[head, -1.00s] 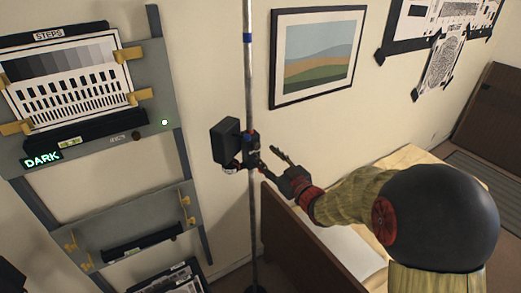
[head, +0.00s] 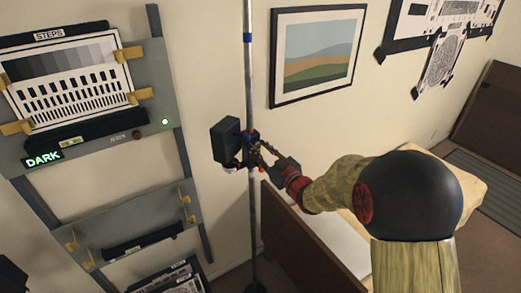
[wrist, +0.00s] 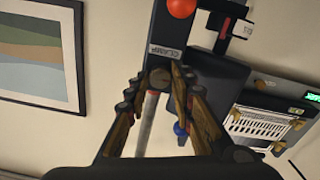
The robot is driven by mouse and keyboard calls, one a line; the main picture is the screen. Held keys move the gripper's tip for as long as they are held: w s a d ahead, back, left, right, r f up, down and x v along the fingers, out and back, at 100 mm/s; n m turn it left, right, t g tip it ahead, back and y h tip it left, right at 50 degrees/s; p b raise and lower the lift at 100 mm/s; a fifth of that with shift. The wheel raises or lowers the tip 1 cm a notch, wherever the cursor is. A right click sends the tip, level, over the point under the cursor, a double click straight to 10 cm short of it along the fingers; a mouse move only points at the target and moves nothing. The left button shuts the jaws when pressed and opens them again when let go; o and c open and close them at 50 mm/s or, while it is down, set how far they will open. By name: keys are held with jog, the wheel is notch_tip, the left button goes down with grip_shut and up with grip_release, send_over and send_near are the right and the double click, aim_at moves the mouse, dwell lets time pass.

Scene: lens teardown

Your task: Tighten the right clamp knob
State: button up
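The clamp assembly (head: 250,152) sits on a vertical pole (head: 249,80), with a black box (head: 226,141) on its left side. In the wrist view a dark round knob (wrist: 160,79) lies just below a "CLAMP" label (wrist: 165,51). My gripper (head: 264,150) is at the clamp's right side. In the wrist view my gripper (wrist: 159,76) has one finger on each side of the dark knob, tips apart, with narrow gaps seeming to remain. Whether either finger touches it is unclear. A red ball (wrist: 181,8) and a blue knob (wrist: 181,130) also show.
A grey rack with test charts and a lit "DARK" sign (head: 42,159) stands at the left. A framed landscape (head: 316,55) hangs behind. A brown wooden panel (head: 305,240) stands below my forearm, close to the pole (wrist: 149,118).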

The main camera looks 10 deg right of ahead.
grip_shut()
jog(key=shift+m, duration=0.3)
jog(key=m+b, duration=0.1)
jog(key=m, duration=0.6)
jog(key=m+p, duration=0.1)
jog(key=m, duration=0.4)
jog(key=shift+m, duration=0.3)
jog(key=m+p, duration=0.1)
jog(key=m, duration=0.3)
jog(key=shift+m+p, duration=0.3)
jog(key=shift+p, duration=0.05)
dwell(0.3)
jog(key=o, duration=0.5)
grip_release()
